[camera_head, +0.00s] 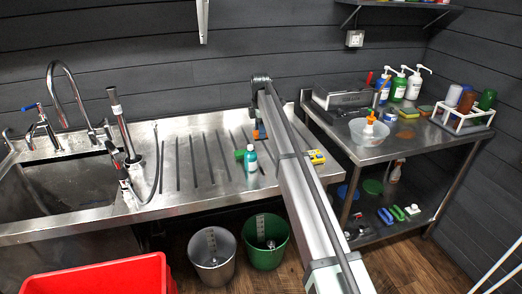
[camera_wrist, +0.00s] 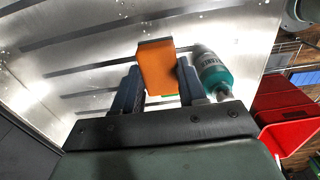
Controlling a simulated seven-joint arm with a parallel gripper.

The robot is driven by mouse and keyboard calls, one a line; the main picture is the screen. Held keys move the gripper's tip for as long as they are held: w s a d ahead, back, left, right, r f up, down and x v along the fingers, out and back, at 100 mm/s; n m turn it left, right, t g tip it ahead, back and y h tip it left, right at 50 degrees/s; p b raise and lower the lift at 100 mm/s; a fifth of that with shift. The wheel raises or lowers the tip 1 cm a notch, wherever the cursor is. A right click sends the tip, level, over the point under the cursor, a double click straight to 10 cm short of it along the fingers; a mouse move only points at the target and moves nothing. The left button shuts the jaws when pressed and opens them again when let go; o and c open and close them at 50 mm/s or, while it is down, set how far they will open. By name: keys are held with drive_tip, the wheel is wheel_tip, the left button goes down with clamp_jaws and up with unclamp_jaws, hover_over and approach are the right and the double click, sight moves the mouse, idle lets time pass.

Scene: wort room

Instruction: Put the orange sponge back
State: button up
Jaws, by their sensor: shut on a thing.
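The orange sponge (camera_wrist: 157,66) is between the two fingers of my gripper (camera_wrist: 157,84) in the wrist view, and the fingers are shut on it. In the head view my gripper (camera_head: 257,128) is over the ribbed steel drainboard (camera_head: 205,160), behind a teal bottle, with a small bit of orange showing at it. I cannot tell whether the sponge touches the drainboard. A flat orange-brown patch (camera_head: 405,134) lies on the steel side table (camera_head: 375,152) at the right; I cannot tell what it is.
A teal bottle (camera_head: 250,160) stands close to my gripper, right of the sponge in the wrist view (camera_wrist: 213,72). A green item (camera_head: 239,155) and a yellow item (camera_head: 316,157) are nearby. The side table holds a white bowl (camera_head: 360,134), bottles and a rack (camera_head: 462,122).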

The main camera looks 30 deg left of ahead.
drive_tip(key=shift+f, duration=4.15)
drive_tip(key=shift+f, duration=0.15)
drive_tip(key=o, duration=1.1)
wheel_tip(320, 180, up, 12)
drive_tip(key=shift+d+r, duration=0.1)
drive_tip(key=shift+r, duration=0.1)
